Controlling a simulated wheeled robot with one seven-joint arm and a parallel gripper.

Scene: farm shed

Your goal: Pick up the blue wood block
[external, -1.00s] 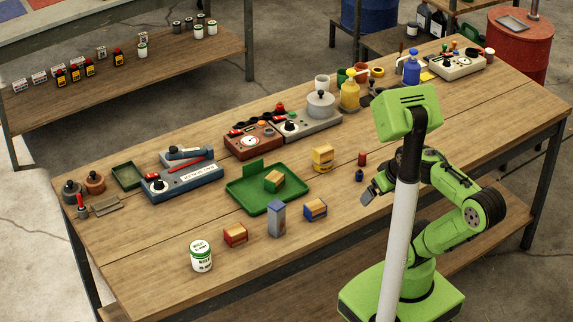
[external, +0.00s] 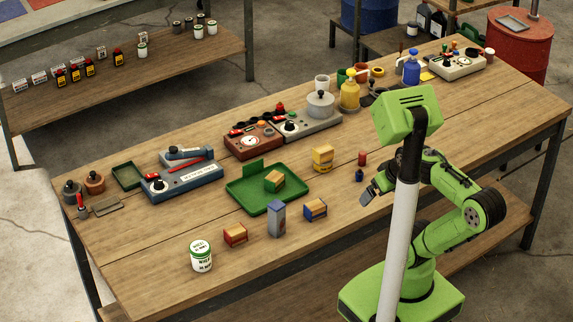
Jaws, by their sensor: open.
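A small block with blue sides and a wood-coloured top (external: 315,209) lies on the workbench near its front edge. A taller grey-blue upright block (external: 276,218) stands just to its left. My gripper (external: 368,195) is open and empty, to the right of the blue wood block and apart from it. My own arm and post hide part of the bench to the right of the gripper.
A red wood block (external: 235,234) and a white-green can (external: 201,256) stand further left. A yellow block (external: 322,158) and a small blue-and-red bottle (external: 360,169) stand behind. Bare wood lies between gripper and blue block.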

